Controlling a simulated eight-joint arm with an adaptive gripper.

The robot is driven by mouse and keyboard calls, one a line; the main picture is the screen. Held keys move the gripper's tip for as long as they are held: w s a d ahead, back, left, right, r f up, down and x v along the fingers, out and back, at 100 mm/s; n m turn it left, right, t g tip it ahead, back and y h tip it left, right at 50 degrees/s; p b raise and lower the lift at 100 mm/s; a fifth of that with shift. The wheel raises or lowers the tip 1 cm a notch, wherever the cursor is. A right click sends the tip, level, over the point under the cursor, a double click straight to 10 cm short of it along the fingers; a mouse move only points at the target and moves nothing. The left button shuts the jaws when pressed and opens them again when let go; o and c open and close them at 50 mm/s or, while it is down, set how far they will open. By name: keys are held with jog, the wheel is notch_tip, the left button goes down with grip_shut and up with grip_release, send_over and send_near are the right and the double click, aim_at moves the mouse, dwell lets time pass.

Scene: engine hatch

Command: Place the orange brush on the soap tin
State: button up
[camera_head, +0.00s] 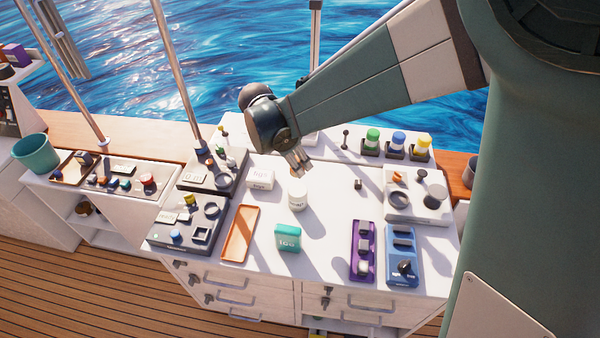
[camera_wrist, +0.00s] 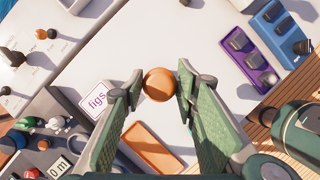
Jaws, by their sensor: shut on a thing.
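My gripper (camera_head: 300,168) is shut on the orange brush (camera_wrist: 160,84), which looks like a round orange end between the two fingertips in the wrist view. In the head view the brush is too small to make out at the fingertips. The white round soap tin (camera_head: 297,200) stands upright on the white counter, just below the gripper in the head view. A gap shows between the gripper and the tin's top. I cannot make out the tin in the wrist view.
A white figs box (camera_head: 261,179), an orange tray (camera_head: 226,247) and a teal box (camera_head: 288,236) are around the tin. Purple (camera_head: 354,277) and blue (camera_head: 394,276) holders stand front right. Dark panels with knobs (camera_head: 178,240) are at left. Colored jars (camera_head: 398,140) stand at the back.

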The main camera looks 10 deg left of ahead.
jog(key=shift+f, duration=2.35)
jog(key=shift+f, duration=2.1)
jog(key=shift+f, duration=0.15)
jog(key=o, duration=0.9)
jog(key=v, duration=1.2)
